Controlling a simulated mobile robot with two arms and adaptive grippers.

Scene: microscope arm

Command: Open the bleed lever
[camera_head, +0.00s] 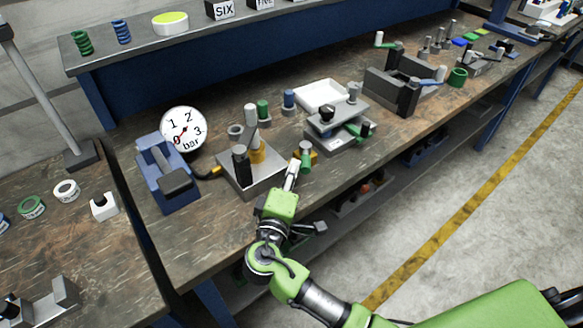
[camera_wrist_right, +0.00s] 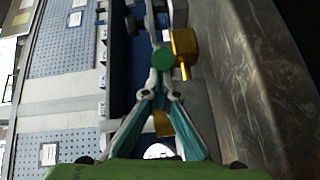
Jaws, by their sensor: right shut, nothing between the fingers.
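A pressure gauge (camera_head: 183,128) marked in bar stands behind a blue pump-like device (camera_head: 168,175). A grey metal block (camera_head: 262,183) beside it carries upright posts and a yellow part (camera_head: 257,152). A small green-ended lever (camera_head: 305,158) with a yellow body (camera_head: 313,153) is at the block's right side; it may be the bleed lever. In the right wrist view a round green end (camera_wrist_right: 162,58) and a yellow piece (camera_wrist_right: 184,45) lie just beyond the fingertips. My right gripper (camera_head: 292,167) is shut and empty, close to the green end; contact is unclear. My left gripper is out of view.
A grey clamp fixture (camera_head: 337,128) and a white tray (camera_head: 320,95) stand to the right and behind. Green (camera_head: 263,110) and blue (camera_head: 288,99) cylinders stand behind the block. The bench's front edge is just below my right gripper.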

